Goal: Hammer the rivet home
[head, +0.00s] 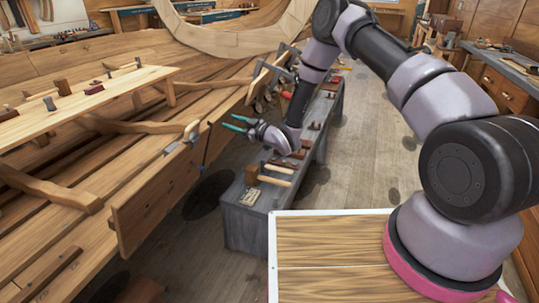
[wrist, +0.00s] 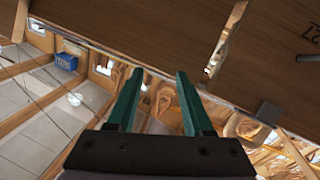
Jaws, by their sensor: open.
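My gripper (head: 229,121) is open and empty, its two teal fingers pointing left toward the side of the wooden hull (head: 160,190). The fingers also show apart in the wrist view (wrist: 160,75), with a plank (wrist: 240,50) across the top beyond them. A small dark metal pin (wrist: 309,58), which may be the rivet, sticks out at the plank's right. A hammer with a brown block head (head: 252,175) and pale handle (head: 273,181) lies on the near end of the grey bench (head: 240,222), below and right of my gripper. The rivet is not clearly seen in the head view.
More tools (head: 282,167) lie along the bench, close under my gripper. A metal clamp (head: 191,132) grips the hull's upper edge. A plank shelf (head: 90,98) with small blocks crosses the hull. The floor (head: 370,150) right of the bench is clear.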

